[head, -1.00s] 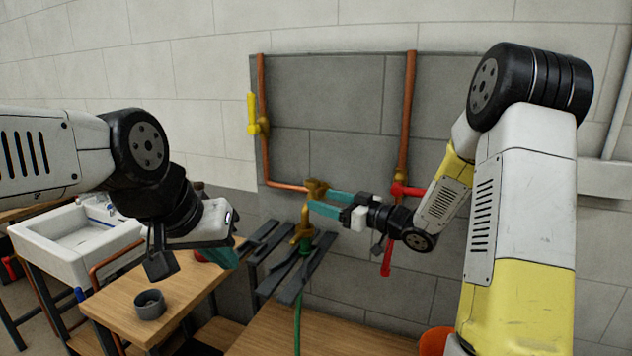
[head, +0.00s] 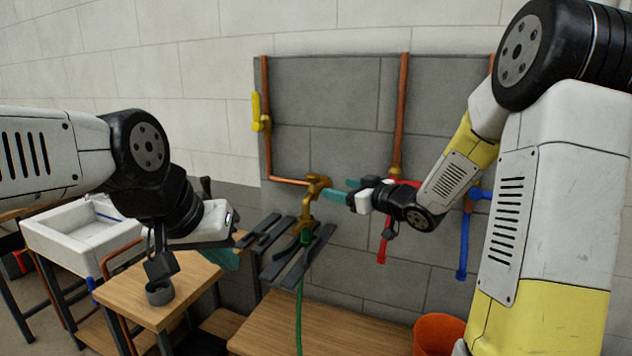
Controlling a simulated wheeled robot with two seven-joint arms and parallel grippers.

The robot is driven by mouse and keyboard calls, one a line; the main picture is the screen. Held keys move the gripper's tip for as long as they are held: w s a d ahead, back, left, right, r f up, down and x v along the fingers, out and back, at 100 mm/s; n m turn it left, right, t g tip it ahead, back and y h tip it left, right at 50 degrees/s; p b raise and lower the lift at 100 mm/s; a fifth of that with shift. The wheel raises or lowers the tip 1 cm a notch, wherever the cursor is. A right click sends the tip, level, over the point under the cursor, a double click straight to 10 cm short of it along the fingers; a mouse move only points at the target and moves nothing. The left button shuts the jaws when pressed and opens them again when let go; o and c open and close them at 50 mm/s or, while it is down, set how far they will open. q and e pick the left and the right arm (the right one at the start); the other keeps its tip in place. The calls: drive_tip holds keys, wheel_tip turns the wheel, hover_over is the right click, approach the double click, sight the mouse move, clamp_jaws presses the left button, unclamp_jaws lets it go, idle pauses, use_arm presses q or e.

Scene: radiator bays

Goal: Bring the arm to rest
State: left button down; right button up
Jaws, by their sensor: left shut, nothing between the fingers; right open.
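My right arm reaches in from the right, and its gripper (head: 338,190) has teal fingers, open, pointing left just to the right of a brass tap (head: 316,190) on the wall pipe. The fingers look clear of the tap, with no thing seen between them. My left arm comes in from the left. The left fingers are partly hidden behind the gripper body.
A green hose (head: 299,310) hangs from the tap past dark slats (head: 295,262). A dark ring-shaped cup (head: 160,292) stands on the small table. An orange bucket (head: 437,332) stands below. A white sink (head: 85,240) is at left.

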drive_tip(key=s+d+r+m+h, duration=0.5)
drive_tip(key=s+d+h, duration=0.3)
drive_tip(key=d, duration=0.2)
drive_tip(key=s+a+f+m+g, duration=0.1)
drive_tip(key=s+f+g, duration=0.1)
drive_tip(key=s, duration=0.9)
drive_tip(key=s+a+f+m+g, duration=0.1)
drive_tip(key=s+g, duration=0.3)
drive_tip(key=s, duration=0.8)
drive_tip(key=shift+s+a+f+m+g, duration=0.15)
drive_tip(key=shift+a+f+m+g, duration=0.25)
drive_tip(key=shift+m, duration=0.2)
idle(0.6)
